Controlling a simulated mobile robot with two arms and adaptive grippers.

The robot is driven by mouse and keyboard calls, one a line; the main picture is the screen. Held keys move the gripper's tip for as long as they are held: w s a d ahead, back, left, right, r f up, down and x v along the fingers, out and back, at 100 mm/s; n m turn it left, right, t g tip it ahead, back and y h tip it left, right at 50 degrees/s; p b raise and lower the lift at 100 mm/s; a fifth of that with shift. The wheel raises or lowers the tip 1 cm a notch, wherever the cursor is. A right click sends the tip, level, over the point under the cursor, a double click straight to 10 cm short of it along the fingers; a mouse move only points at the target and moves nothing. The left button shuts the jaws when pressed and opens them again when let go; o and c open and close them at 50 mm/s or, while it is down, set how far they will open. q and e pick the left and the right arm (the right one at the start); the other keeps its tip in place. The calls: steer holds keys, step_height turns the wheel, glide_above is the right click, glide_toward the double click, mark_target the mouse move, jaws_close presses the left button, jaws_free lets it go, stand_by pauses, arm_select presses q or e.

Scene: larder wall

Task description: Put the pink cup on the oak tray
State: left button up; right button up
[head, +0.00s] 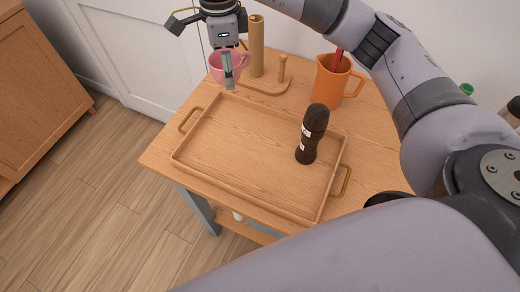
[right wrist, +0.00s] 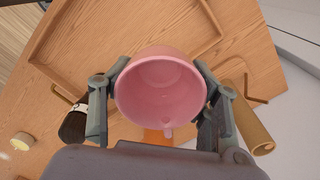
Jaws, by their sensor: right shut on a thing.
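The pink cup (head: 219,68) is at the far left corner of the table, just beyond the oak tray. My right gripper (head: 228,72) is shut on the cup, with a finger on either side of it in the right wrist view (right wrist: 160,95). The cup's open mouth (right wrist: 160,88) faces that camera and it looks empty. I cannot tell whether its base touches the table. The oak tray (head: 240,196) lies on the table, with a brass handle at each end; part of it also shows in the right wrist view (right wrist: 125,35). My left gripper is not in view.
A dark bottle-like mill (head: 314,130) stands upright on the tray's right part; the tray's left and middle are bare. A wooden stand with posts (head: 257,50) is close right of the cup. An orange jug (head: 330,82) stands behind the tray.

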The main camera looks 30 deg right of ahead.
steer(key=shift+w+a+r+m, duration=0.1)
steer(key=shift+w+r+m, duration=0.15)
steer(key=shift+m, duration=0.35)
steer(key=shift+w+a+r+m, duration=0.15)
steer(key=shift+r+m, duration=0.1)
steer(key=shift+m, duration=0.35)
steer(key=shift+w+f, duration=0.1)
steer(key=shift+f, duration=0.2)
steer(key=p, duration=0.2)
glide_above(232, 128)
step_height(232, 128, down, 6)
step_height(232, 128, down, 8)
steer(key=shift+f+p, duration=0.2)
steer(key=shift+p, duration=0.7)
steer(key=shift+m, duration=0.3)
step_height(232, 128, down, 4)
steer(key=shift+f+p, duration=0.1)
steer(key=shift+p, duration=0.45)
steer(key=shift+f, duration=0.35)
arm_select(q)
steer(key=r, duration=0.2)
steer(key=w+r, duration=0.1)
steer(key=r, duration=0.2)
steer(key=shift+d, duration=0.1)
